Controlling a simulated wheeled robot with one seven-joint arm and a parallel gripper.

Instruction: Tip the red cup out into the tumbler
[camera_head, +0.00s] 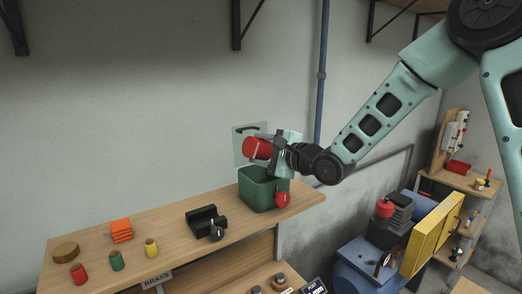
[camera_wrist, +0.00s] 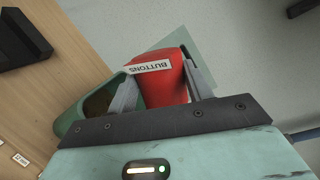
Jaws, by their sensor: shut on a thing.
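My gripper (camera_head: 274,150) is shut on the red cup (camera_head: 257,148), high over the right part of the wooden shelf. The cup lies tilted nearly on its side, with one end toward the left. In the wrist view, the red cup (camera_wrist: 165,75) sits between both fingers and bears a white "BUTTONS" label. A green open-topped vessel (camera_head: 257,192), the likely tumbler, stands on the shelf below the cup. The green vessel (camera_wrist: 72,118) also shows left of the cup in the wrist view, its inside partly visible. The cup's contents are not visible.
A red round object (camera_head: 283,199) is at the vessel's front right. A black device (camera_head: 205,220), several small coloured pieces and orange blocks (camera_head: 121,230) stand further left on the shelf (camera_head: 170,222). The wall (camera_head: 130,120) is close behind. A yellow panel (camera_head: 430,237) stands at right.

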